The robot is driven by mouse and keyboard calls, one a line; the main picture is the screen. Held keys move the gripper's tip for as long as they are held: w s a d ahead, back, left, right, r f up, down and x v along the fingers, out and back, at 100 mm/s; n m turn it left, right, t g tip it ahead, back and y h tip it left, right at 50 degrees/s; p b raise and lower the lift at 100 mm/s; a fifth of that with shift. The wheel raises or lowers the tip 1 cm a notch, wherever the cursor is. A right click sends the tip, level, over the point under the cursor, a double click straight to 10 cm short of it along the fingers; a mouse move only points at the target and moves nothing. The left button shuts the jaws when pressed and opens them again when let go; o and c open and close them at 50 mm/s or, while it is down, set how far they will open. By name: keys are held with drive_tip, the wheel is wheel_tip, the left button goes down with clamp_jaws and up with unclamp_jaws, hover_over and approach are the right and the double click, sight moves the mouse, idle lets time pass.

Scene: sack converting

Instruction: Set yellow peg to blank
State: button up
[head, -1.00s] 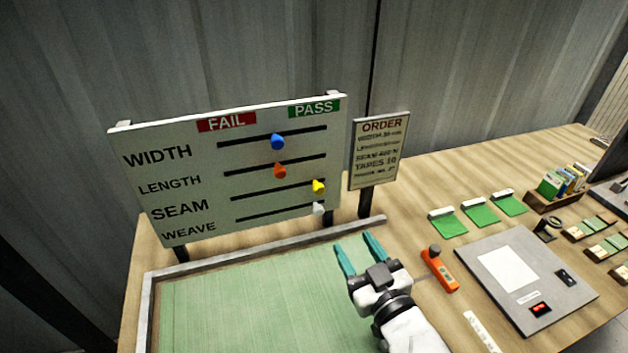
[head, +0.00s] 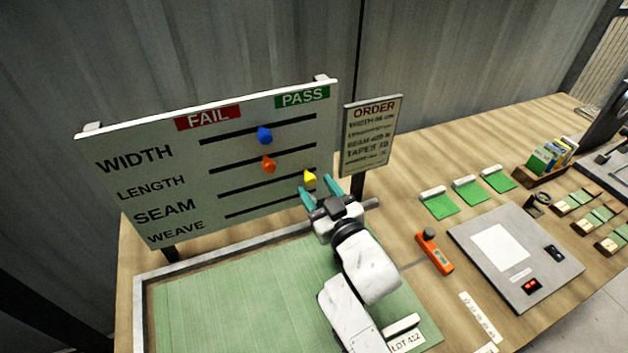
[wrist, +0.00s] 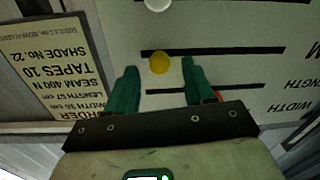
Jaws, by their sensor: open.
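The yellow peg (head: 310,177) sits in the SEAM slot of the white board (head: 110,165), near the slot's right end on the PASS side. My gripper (head: 318,184) is open at the board, with its teal fingers close to the peg. In the wrist view the yellow peg (wrist: 159,63) shows between the two fingertips, with a gap on each side. The blue peg (head: 264,135) and the orange peg (head: 268,165) sit between the FAIL label (head: 208,117) and the PASS label (head: 302,97). The white peg (wrist: 158,4) shows at the wrist view's top edge; my gripper hides it in the head view.
The ORDER sign (head: 371,135) stands close to the right of the board and my gripper. A green mat (head: 230,300) with a raised metal edge lies below the board. An orange tool (head: 434,252) and a grey panel (head: 515,260) lie to the right.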

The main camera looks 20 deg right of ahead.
drive_tip(key=shift+w, duration=1.05)
drive_tip(key=shift+c, duration=0.5)
clamp_jaws()
